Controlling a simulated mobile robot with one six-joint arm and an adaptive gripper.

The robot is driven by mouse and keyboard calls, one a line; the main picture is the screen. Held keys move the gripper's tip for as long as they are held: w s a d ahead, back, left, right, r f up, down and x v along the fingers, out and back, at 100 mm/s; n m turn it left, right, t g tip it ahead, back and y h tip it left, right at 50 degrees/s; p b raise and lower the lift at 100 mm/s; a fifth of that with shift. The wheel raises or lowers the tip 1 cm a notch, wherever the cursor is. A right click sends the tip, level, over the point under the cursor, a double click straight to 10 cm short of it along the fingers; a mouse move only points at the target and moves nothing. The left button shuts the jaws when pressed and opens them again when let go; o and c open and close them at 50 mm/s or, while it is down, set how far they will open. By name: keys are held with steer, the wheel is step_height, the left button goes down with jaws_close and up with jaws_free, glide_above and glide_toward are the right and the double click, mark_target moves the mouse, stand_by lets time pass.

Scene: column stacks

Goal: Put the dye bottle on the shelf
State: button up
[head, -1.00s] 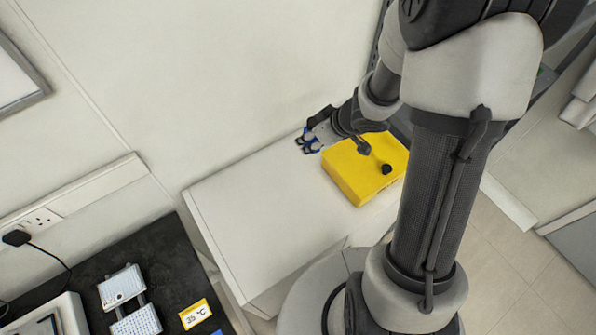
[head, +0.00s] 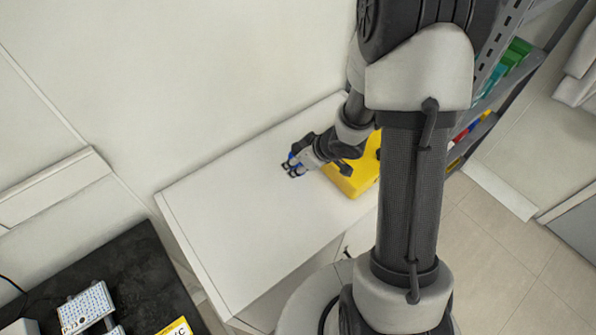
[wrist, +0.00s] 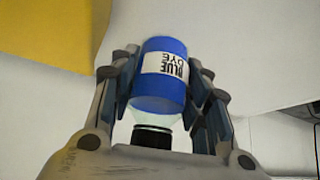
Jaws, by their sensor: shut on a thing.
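The dye bottle (wrist: 162,75) is blue with a white "BLUE DYE" label, a clear neck and a black cap. In the wrist view it lies between the two fingers, cap toward the camera. My gripper (wrist: 163,88) is shut on its sides. In the head view my gripper (head: 292,168) is over the white cabinet top, left of a yellow box; the bottle is too small to make out clearly there. The grey shelf unit (head: 516,83) stands at the upper right behind my arm, partly hidden by it.
The yellow box (head: 350,183) sits on the white cabinet top (head: 235,215), whose left part is clear. Green and other coloured items (head: 508,62) stand on the shelves. A black bench (head: 120,278) with devices is at the lower left. A wall is behind the cabinet.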

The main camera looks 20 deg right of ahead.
steer(key=shift+f+b, duration=0.9)
steer(key=shift+f, duration=0.8)
steer(key=shift+f, duration=0.2)
steer(key=o, duration=1.2)
steer(key=shift+r, duration=0.1)
